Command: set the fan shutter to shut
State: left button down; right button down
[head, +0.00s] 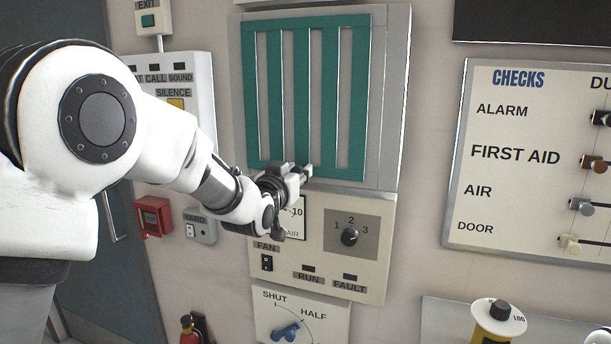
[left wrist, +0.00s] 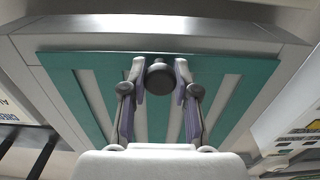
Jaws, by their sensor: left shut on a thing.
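The fan shutter (head: 303,130) is a green slatted plate with pale upright gaps between its slats, set in a grey frame above the fan panel. My left gripper (head: 300,172) is at the plate's lower edge. In the left wrist view its two fingers (left wrist: 160,84) are shut on a dark round knob (left wrist: 159,75) in front of the green plate (left wrist: 85,66). In the head view the gripper mostly hides the knob.
The fan panel (head: 370,272) below has a black dial (head: 350,237) and a fan switch (head: 267,263). Lower is a blue lever (head: 285,332) on a plate marked SHUT and HALF. A checks board (head: 505,215) hangs at right, and a red box (head: 152,215) at left.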

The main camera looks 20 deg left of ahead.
pick_arm(q)
jog(key=c, duration=1.1)
grip_release()
jog(key=shift+o, duration=1.1)
jog(key=shift+a, duration=0.35)
jog(key=shift+s+d, duration=0.15)
jog(key=shift+s, duration=0.15)
jog(key=s, duration=1.1)
jog(key=shift+s+a, duration=0.2)
jog(key=shift+a, duration=0.15)
